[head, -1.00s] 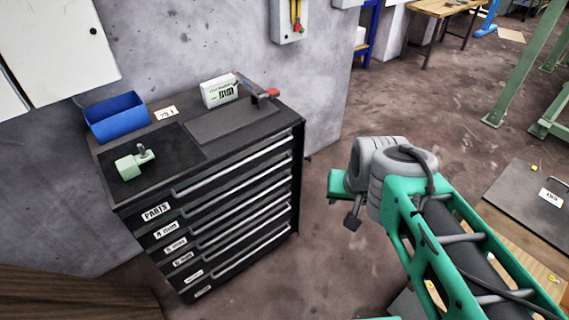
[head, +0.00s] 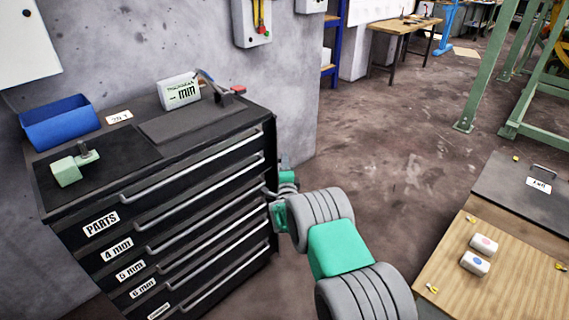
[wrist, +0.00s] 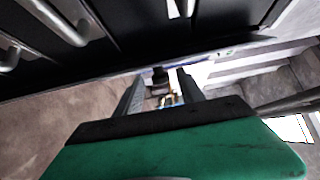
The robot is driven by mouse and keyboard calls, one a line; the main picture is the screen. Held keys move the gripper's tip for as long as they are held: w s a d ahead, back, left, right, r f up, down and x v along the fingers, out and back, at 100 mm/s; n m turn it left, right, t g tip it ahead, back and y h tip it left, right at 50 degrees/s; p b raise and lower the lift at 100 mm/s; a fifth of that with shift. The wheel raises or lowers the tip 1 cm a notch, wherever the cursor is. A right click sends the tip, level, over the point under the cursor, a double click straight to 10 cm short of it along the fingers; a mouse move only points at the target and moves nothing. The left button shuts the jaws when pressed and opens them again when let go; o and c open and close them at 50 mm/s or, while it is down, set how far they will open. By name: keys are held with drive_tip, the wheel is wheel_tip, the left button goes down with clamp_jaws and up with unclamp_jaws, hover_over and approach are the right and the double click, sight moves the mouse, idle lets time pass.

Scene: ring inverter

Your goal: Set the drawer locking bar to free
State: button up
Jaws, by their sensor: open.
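The black drawer cabinet (head: 85,190) stands against the wall, its several drawers all shut. A dark upright strip (head: 271,150) runs down the right end of its front; I cannot tell for sure whether this is the locking bar or how it is set. My gripper is low by the cabinet's right front edge, partly hidden behind my arm in the head view. In the wrist view my gripper (wrist: 160,82) is open, its two grey fingers apart. A small dark piece shows beyond and between the fingertips; whether it touches them is unclear. Drawer handles (wrist: 55,22) show at upper left.
A blue bin (head: 60,125), a pale green block (head: 66,172) and a white box (head: 179,92) stand on the cabinet top. A wooden bench (head: 500,265) with two white button boxes is at right. Open floor (head: 390,150) lies between.

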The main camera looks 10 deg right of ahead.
drive_tip(key=shift+w+d, duration=0.15)
drive_tip(key=shift+w, duration=1.3)
drive_tip(key=shift+c, duration=0.5)
clamp_jaws()
